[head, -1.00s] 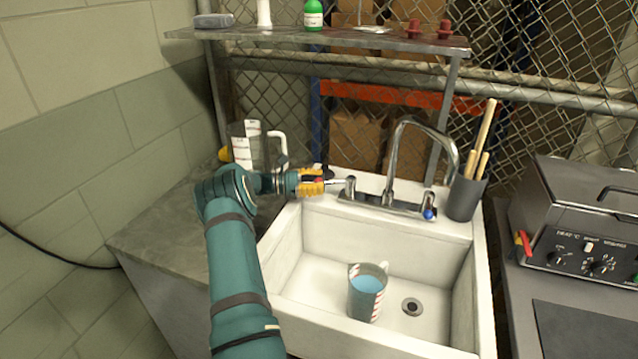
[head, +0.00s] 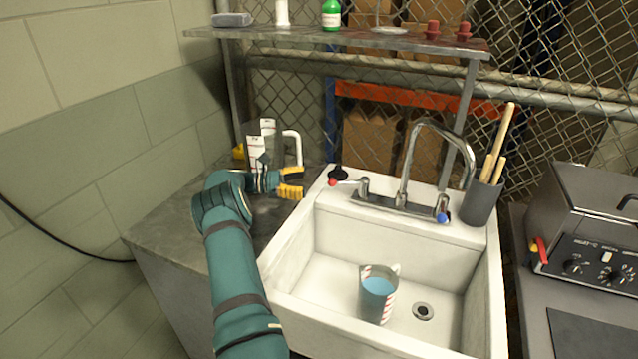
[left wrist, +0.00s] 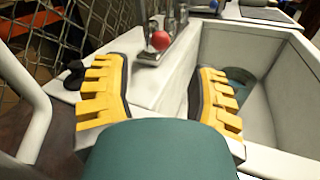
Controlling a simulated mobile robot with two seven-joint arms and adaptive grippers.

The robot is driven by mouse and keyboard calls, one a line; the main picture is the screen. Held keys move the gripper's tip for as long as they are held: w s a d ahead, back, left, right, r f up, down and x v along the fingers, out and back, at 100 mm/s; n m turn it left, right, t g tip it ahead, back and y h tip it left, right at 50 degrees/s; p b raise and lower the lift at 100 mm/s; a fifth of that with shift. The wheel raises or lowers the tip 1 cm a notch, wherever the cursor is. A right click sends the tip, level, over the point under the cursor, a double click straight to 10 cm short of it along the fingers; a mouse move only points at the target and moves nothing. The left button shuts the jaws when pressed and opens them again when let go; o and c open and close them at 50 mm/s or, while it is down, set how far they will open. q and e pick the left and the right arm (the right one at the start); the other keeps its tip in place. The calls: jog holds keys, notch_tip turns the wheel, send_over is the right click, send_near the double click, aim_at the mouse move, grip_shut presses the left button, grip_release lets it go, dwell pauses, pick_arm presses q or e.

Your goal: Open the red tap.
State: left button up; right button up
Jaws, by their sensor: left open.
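The red tap is a metal lever with a red ball tip (head: 333,182) at the left end of the chrome faucet base (head: 400,204). Its lever points left in the head view. The red ball also shows in the left wrist view (left wrist: 161,40), ahead of my fingers and between their lines. My left gripper (head: 292,182) is open and empty, left of the red ball, with a gap between them. Its two yellow fingers stand wide apart in the left wrist view (left wrist: 162,70). My right gripper is not in view.
A blue-tipped tap (head: 442,217) is at the faucet's right. A striped jug (head: 376,296) with blue liquid stands in the white sink (head: 290,262). A black object (head: 338,172) lies behind the red ball. A clear pitcher (head: 265,146) stands behind my gripper. A dark holder (head: 480,203) stands right.

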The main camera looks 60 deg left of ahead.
pick_arm(q)
jog(key=shift+v, duration=1.5)
